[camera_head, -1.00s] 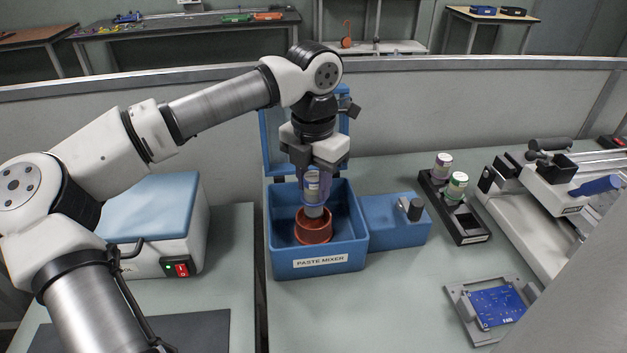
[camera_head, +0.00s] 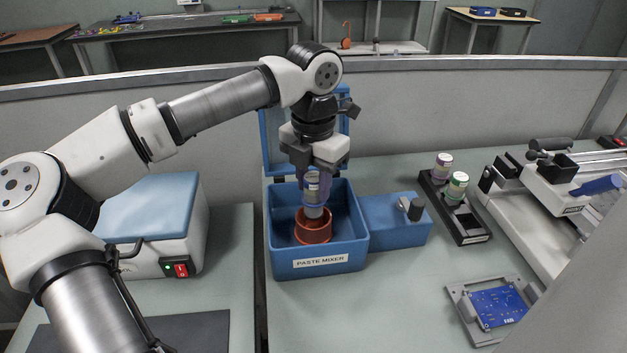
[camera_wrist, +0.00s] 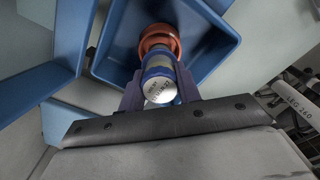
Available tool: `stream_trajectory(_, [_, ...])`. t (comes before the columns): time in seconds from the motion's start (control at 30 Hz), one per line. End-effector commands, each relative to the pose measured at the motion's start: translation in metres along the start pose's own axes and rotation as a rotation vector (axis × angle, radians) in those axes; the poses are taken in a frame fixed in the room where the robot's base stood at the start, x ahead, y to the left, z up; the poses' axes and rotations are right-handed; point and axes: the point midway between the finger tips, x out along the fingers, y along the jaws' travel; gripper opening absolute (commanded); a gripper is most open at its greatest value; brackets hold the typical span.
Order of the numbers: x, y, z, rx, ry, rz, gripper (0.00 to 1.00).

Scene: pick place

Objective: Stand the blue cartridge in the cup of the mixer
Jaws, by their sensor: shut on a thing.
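The blue cartridge (camera_head: 313,188) is upright in my gripper (camera_head: 312,178), which is shut on its upper part. Its lower end is right at the mouth of the red-orange cup (camera_head: 312,232); I cannot tell how far inside it is. The cup stands in the open blue box of the paste mixer (camera_head: 320,263), whose lid (camera_head: 272,140) is raised at the back. In the wrist view the cartridge's silver end (camera_wrist: 157,92) faces the camera between the fingers, with the cup (camera_wrist: 160,38) beyond it.
A black rack (camera_head: 466,223) with a purple-marked and a green-marked cartridge stands to the right. A blue circuit board in a grey fixture (camera_head: 497,308) lies at the front right. A blue-topped white machine (camera_head: 155,215) stands left. The table in front of the mixer is clear.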

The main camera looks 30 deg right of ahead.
Motion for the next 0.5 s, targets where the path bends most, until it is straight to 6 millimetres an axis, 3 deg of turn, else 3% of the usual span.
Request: stream_trajectory(0.5, [0.011,0.0,0.0,0.0,-0.001,0.0,0.03])
